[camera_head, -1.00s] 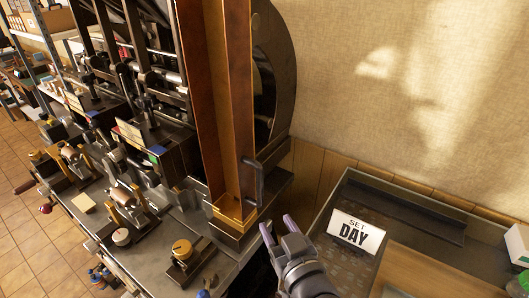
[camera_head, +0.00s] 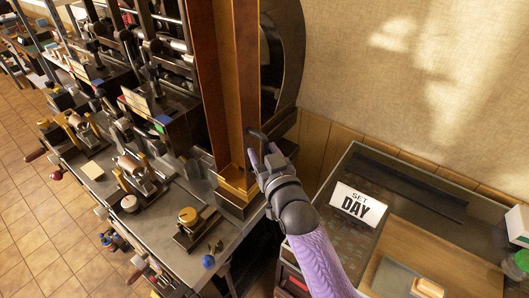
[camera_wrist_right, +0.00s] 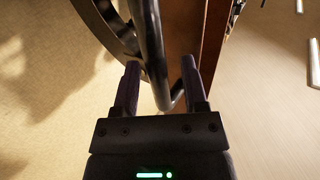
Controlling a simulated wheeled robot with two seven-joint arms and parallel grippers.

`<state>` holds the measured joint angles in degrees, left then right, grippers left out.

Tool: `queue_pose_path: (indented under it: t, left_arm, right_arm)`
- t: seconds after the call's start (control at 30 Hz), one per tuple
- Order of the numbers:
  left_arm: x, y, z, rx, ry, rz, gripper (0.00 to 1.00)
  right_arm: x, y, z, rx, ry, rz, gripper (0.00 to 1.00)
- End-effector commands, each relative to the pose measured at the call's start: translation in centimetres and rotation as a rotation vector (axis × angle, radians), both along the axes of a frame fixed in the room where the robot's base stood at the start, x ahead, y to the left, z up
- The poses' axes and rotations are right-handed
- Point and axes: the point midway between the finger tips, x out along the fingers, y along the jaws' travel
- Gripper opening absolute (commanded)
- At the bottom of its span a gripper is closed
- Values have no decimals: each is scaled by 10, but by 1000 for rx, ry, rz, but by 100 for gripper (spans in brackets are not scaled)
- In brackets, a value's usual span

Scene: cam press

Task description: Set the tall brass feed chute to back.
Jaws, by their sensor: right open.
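The tall brass feed chute (camera_head: 228,90) stands upright against the dark machine, an open channel with brown side walls and a brass foot. A dark bar handle (camera_head: 258,134) sticks out at its right side, low down. My right gripper (camera_head: 263,156) is open just at this handle. In the right wrist view the dark handle bar (camera_wrist_right: 150,50) runs down between the two fingers of my right gripper (camera_wrist_right: 157,80), with a gap on both sides. The chute's brown side (camera_wrist_right: 185,35) shows behind the right finger. My left gripper is not in view.
A dark wheel (camera_head: 285,55) stands behind the chute. A bench with small brass presses (camera_head: 135,175) lies to the left. The wall closes off the back.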

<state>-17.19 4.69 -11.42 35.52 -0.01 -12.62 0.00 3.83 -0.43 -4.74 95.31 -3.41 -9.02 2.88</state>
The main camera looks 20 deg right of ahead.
Motion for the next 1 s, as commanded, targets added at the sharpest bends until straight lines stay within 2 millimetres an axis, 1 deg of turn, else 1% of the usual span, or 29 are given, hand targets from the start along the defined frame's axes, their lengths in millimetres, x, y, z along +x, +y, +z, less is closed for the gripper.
queue_pose_path:
  t: [0.03, 0.07, 0.1, 0.17, 0.2, 0.27, 0.3, 1.0]
  left_arm:
    - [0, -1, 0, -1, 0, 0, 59]
    - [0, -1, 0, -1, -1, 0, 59]
    - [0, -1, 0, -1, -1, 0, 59]
    - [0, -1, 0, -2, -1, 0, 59]
    - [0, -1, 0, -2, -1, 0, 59]
    - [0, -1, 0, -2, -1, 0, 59]
    - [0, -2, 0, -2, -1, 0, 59]
    - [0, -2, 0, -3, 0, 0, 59]
  right_arm:
    - [0, 0, 0, 0, 0, 0, 56]
    - [0, 0, 0, 0, 0, 0, 52]
    - [0, 0, 0, 0, 0, 0, 43]
    - [0, 0, 0, 0, 0, 0, 30]
    - [0, 0, 0, 0, 0, 0, 22]
    - [0, 0, 0, 0, 0, 0, 9]
    - [0, 0, 0, 0, 0, 0, 1]
    - [0, 0, 0, 0, 1, 0, 0]
